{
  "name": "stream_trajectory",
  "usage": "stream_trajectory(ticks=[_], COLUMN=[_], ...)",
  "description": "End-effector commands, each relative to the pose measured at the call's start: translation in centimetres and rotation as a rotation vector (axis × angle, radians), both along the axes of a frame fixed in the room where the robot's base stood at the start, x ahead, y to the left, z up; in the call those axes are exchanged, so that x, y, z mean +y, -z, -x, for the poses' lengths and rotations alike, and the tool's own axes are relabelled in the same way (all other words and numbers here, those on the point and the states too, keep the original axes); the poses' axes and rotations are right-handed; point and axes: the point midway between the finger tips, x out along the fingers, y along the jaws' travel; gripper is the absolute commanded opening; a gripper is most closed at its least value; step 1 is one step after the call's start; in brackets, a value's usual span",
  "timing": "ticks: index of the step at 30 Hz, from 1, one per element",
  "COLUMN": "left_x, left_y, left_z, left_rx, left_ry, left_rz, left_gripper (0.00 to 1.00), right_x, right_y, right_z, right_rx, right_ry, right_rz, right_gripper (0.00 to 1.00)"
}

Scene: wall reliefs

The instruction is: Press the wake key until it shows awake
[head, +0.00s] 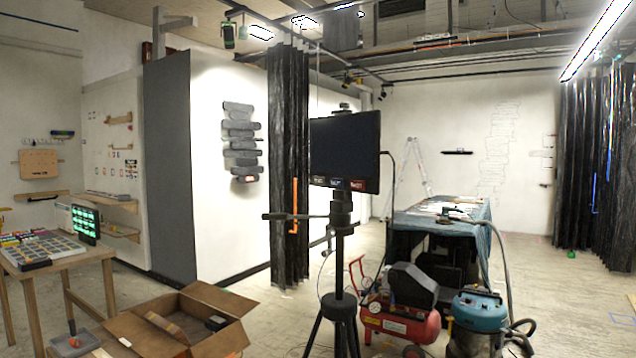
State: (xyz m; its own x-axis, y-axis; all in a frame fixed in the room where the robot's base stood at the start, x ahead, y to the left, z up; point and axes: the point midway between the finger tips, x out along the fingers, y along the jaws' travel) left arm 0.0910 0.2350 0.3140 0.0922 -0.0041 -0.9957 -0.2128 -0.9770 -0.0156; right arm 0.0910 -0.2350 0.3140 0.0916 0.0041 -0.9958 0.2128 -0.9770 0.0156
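A black monitor (345,146) stands on a black tripod (341,240) in the middle of the head view. Its screen is dark and shows nothing lit. Along its lower edge sit small labelled keys: a dark one with pale marks (318,180), a blue one (336,183) and a red one (358,185). The labels are too small to read, so I cannot tell which is the wake key. Neither of my grippers is in view.
A red compressor (399,322) and a teal vacuum (478,312) stand right of the tripod. An open cardboard box (215,297) is at the lower left. A table (50,268) at left holds a green-lit panel (85,223). Open floor (275,318) lies left of the tripod.

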Motion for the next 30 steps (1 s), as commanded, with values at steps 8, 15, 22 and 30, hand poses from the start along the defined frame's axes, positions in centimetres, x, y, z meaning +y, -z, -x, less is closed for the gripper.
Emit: stream_trajectory(ticks=[8, 15, 22, 30], left_x=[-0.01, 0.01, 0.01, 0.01], left_y=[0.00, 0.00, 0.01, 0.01], left_z=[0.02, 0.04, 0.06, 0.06], left_rx=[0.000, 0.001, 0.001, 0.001], left_ry=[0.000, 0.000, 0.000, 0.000], left_rz=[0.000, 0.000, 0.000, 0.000], left_gripper=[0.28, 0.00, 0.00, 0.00], right_x=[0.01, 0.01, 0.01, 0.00], right_y=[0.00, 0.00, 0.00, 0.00], right_z=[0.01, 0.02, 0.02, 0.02], right_rx=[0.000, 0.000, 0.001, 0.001], right_ry=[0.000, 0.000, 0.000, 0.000], right_rz=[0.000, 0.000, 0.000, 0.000], right_gripper=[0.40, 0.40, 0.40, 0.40])
